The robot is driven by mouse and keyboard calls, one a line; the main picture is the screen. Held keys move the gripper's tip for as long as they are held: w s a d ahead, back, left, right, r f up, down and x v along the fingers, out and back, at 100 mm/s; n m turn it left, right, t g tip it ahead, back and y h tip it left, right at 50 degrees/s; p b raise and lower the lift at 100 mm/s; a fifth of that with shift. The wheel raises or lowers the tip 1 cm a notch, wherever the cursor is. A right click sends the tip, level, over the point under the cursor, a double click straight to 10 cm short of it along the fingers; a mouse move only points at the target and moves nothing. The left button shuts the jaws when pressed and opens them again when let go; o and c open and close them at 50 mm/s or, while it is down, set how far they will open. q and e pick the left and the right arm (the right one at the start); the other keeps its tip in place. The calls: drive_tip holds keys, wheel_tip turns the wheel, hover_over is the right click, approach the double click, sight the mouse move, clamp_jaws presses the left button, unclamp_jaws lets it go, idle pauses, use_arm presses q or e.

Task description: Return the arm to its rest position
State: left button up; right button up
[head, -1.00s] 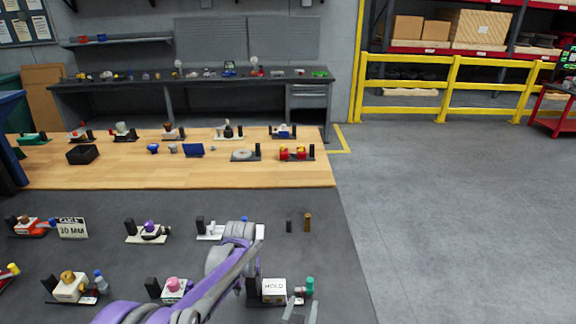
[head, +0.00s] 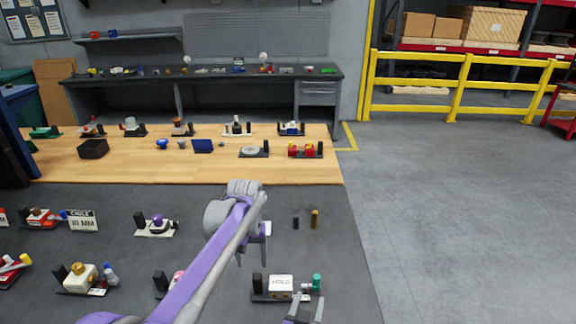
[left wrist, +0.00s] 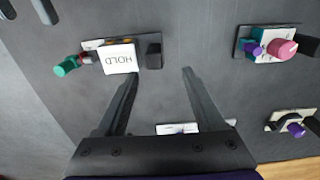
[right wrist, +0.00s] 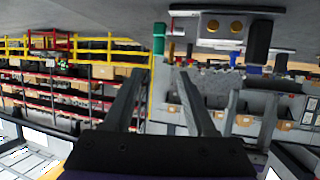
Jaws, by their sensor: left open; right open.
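My left arm reaches in from the bottom left over the dark table in the head view. Its gripper (head: 253,254) hangs down, partly hidden by the arm. In the left wrist view the left gripper (left wrist: 160,73) is open and empty above the table. My right gripper (head: 304,311) shows at the bottom edge, just in front of the HOLD block. In the right wrist view the right gripper (right wrist: 161,72) is open and empty.
Several valve fixtures stand about, including a purple-knobbed one (head: 158,224) and a white one with a gold knob (head: 82,277). A wooden table (head: 120,170) lies behind. The floor (head: 460,200) at right is clear.

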use_arm(q)
drive_tip(key=shift+s+r, duration=0.1)
drive_tip(key=shift+r, duration=0.25)
drive_tip(key=s+a+r+t, duration=0.2)
drive_tip(key=s, duration=0.5)
drive_tip(key=s+a+r+t, duration=0.1)
drive_tip(key=s+a, duration=0.2)
drive_tip(key=s, duration=0.3)
use_arm(e)
drive_tip(key=s+d+n+g, duration=0.1)
drive_tip(key=s+d+g, duration=0.45)
drive_tip(key=d, duration=0.55)
use_arm(q)
drive_tip(key=s+a+f+t, duration=0.2)
drive_tip(key=s+f, duration=0.3)
drive_tip(key=s, duration=0.7)
drive_tip(key=shift+a+f+t, duration=0.2)
drive_tip(key=shift+a+t, duration=0.2)
drive_tip(key=shift+t, duration=0.3)
use_arm(e)
drive_tip(key=s+d+r+n+g+y, duration=0.1)
drive_tip(key=s+r+n+y, duration=0.1)
drive_tip(key=s, duration=0.7)
drive_tip(key=shift+d+y, duration=0.3)
drive_tip(key=shift+y, duration=0.5)
drive_tip(key=shift+w, duration=0.1)
